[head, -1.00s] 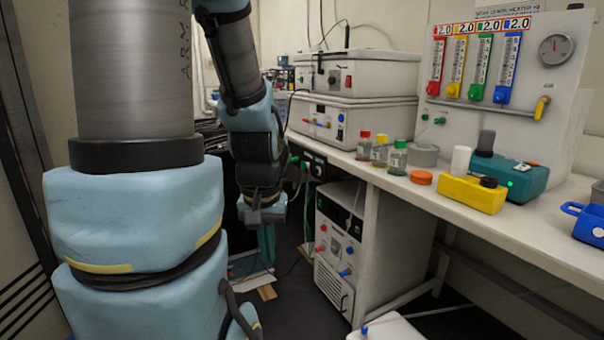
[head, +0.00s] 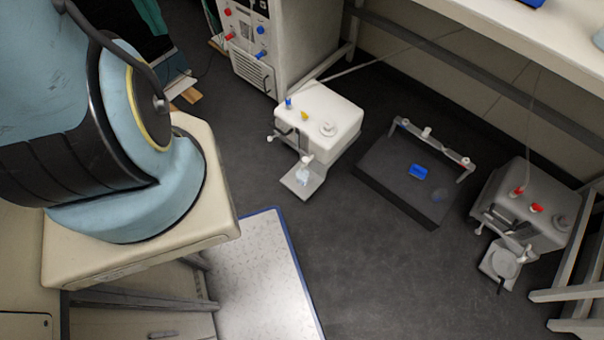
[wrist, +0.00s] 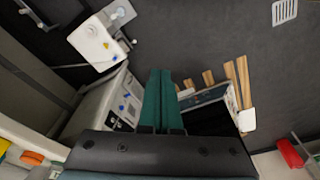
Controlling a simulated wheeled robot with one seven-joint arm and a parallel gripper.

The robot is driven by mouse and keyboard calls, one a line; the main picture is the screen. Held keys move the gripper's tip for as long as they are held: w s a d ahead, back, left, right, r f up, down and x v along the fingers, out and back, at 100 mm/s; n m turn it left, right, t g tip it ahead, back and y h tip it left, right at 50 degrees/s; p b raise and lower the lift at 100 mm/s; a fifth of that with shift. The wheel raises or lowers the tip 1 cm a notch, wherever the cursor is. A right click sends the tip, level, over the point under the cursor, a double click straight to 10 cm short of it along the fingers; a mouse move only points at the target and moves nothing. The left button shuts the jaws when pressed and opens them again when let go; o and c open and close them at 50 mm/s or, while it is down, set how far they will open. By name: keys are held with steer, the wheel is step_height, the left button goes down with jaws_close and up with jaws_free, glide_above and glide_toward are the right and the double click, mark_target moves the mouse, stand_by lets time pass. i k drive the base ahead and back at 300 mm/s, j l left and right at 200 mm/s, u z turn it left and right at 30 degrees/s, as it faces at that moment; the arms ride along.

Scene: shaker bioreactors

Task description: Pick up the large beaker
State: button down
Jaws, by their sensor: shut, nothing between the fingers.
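I cannot pick out a large beaker for certain in the views of now. In the head view, a small clear vessel (head: 303,176) seems to stand on the front plate of a white machine on the floor; it is too small to tell what it is. My gripper (wrist: 160,76) shows in the wrist view as two green fingers, shut together with nothing between them. It points over the floor beside a white cabinet (wrist: 122,102), apart from any vessel.
The white machine (head: 325,118), a black platform (head: 385,180) with a blue block (head: 418,172), and a grey machine (head: 525,205) stand on the dark floor. A bench (head: 500,28) runs above right. A white panel (head: 258,275) lies front left. Wood strips (wrist: 242,82) show in the wrist view.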

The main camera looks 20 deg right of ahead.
mark_target(302, 177)
steer(key=l+u, duration=0.15)
steer(key=u, duration=0.25)
steer(key=k+u, duration=0.15)
steer(key=u, duration=0.3)
steer(key=k+l+u, duration=0.1)
steer(key=u, duration=0.3)
steer(key=k+u, duration=0.1)
steer(key=u, duration=0.35)
steer(key=k+l, duration=0.15)
steer(key=k, duration=0.9)
